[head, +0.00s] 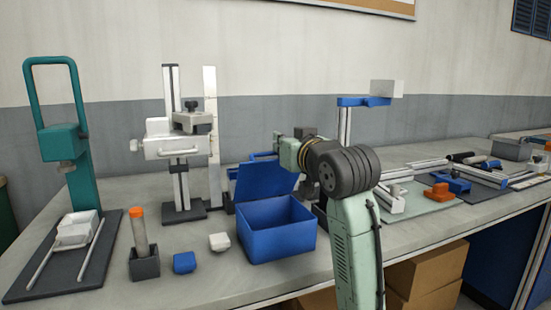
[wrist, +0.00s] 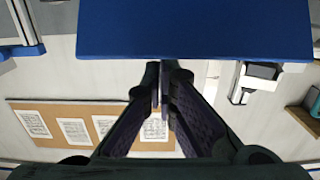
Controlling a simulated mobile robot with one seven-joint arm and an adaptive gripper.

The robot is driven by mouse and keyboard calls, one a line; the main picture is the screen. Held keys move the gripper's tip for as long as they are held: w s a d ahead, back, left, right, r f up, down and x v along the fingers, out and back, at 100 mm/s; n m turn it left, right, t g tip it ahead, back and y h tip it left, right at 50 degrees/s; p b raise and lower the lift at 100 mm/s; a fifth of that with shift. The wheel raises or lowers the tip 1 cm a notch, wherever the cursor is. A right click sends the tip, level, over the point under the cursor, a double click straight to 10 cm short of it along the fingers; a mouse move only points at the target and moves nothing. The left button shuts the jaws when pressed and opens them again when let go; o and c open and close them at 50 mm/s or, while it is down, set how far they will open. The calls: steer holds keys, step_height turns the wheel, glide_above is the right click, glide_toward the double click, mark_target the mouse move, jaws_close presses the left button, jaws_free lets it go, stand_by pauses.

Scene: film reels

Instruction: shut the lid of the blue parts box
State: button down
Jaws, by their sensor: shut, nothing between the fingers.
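The blue parts box (head: 277,243) stands on the bench with its front and side walls in view. Its blue lid (head: 264,186) is open, standing up at the back and leaning slightly backward. In the wrist view, a broad flat blue panel (wrist: 195,28), which looks like the lid, fills the top of the picture. My gripper (wrist: 163,68) is shut and empty, its fingertips close to the panel's edge. I cannot tell whether they touch it. In the head view my wrist is just right of the lid, and the fingertips are not clearly seen.
In front of the box's left side lie a white block (head: 219,242) and a blue block (head: 184,262). A grey holder (head: 144,264) with an orange-topped tube stands further left. A grey stand (head: 180,190) is behind left. Rails and tools (head: 440,175) lie to the right.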

steer(key=s+d+f+t+y+b, duration=0.2)
steer(key=s+f+t+b, duration=0.5)
steer(key=b, duration=0.7)
steer(key=shift+s+d+f+b, duration=0.35)
steer(key=shift+s+f, duration=0.3)
steer(key=shift+f, duration=0.3)
